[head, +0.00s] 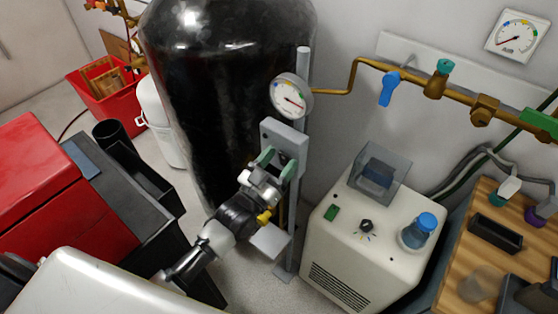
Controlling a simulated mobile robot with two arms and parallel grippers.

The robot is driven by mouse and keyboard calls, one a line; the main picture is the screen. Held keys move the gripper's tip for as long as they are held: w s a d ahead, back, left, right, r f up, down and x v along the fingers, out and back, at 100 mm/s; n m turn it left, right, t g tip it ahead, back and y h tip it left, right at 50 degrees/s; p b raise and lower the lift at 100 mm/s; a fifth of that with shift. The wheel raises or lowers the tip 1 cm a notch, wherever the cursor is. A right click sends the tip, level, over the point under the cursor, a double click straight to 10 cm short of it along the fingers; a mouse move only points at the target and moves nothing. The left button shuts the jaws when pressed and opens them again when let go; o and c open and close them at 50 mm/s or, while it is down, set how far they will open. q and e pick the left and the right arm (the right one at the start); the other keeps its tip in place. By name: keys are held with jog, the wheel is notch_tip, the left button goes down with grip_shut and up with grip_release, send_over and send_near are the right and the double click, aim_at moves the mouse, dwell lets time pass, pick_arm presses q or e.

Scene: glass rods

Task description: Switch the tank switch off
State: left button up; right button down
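The tank switch (284,135) is a grey box on a metal post beside the tall black tank (215,80), below a round gauge (291,96). My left gripper (278,163) is at the lower front of the switch box. Its two green-padded fingers stand apart, with a small dark part of the switch between them. The fingers and wrist hide much of the switch's lower part, so I cannot tell its position or whether the fingers touch it. My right gripper is not in view.
A cream machine (355,260) with a knob and a blue-capped bottle (421,229) stands right of the post. A brass pipe with a blue valve handle (389,89) runs along the wall. A wooden bench (455,262) is at right. A red cabinet (50,190) is at left.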

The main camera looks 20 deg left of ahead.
pick_arm(q)
jog(key=shift+f, duration=0.1)
jog(key=shift+s+a+f, duration=0.15)
jog(key=shift+s, duration=0.2)
jog(key=b+v, duration=0.2)
jog(key=v, duration=0.8)
